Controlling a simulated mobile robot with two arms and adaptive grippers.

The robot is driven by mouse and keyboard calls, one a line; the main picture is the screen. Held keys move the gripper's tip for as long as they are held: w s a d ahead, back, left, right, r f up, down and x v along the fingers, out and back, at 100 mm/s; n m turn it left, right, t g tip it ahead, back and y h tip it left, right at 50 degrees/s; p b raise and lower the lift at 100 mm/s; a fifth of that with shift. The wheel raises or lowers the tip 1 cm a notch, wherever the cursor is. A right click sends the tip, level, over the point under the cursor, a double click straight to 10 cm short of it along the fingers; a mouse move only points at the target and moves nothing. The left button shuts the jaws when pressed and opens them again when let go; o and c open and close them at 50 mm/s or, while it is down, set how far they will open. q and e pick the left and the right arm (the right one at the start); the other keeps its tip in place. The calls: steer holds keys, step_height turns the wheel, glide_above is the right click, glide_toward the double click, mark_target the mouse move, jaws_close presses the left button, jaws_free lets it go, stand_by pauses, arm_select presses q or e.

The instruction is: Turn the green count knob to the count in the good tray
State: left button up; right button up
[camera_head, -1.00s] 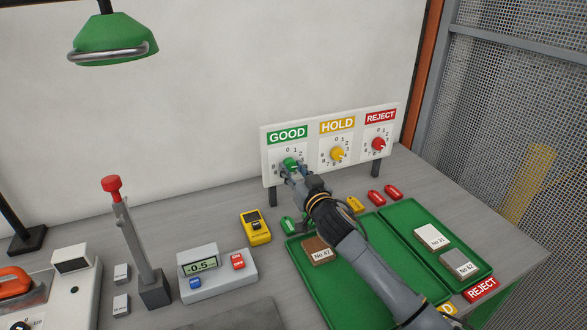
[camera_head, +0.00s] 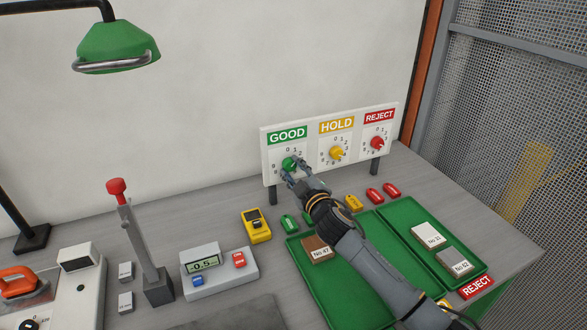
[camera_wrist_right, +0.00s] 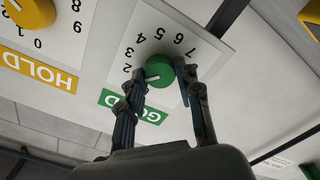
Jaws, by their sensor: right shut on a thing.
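The green count knob (camera_head: 289,163) is on the panel under the GOOD label. My right gripper (camera_head: 293,171) is shut on it, with one finger on each side in the right wrist view (camera_wrist_right: 165,92). The knob's white mark points toward the low numerals, near 1 or 2; the exact one I cannot tell. The left green tray (camera_head: 297,255) holds a brown block (camera_head: 318,248) marked No 47. My arm hides part of the trays, and no GOOD label shows on a tray. My left gripper is not in view.
Yellow HOLD (camera_head: 337,153) and red REJECT (camera_head: 377,143) knobs sit right of the green one. The right tray (camera_head: 405,222) holds two blocks. Colored tags lie below the panel. A scale (camera_head: 218,272) and a red-topped lever (camera_head: 117,190) stand left.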

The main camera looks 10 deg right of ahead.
steer(key=shift+n, duration=1.1)
steer(key=o, duration=1.2)
steer(key=shift+c, duration=0.2)
steer(key=s+d, duration=0.2)
steer(key=s, duration=1)
steer(key=shift+d, duration=0.15)
steer(key=shift+w, duration=0.1)
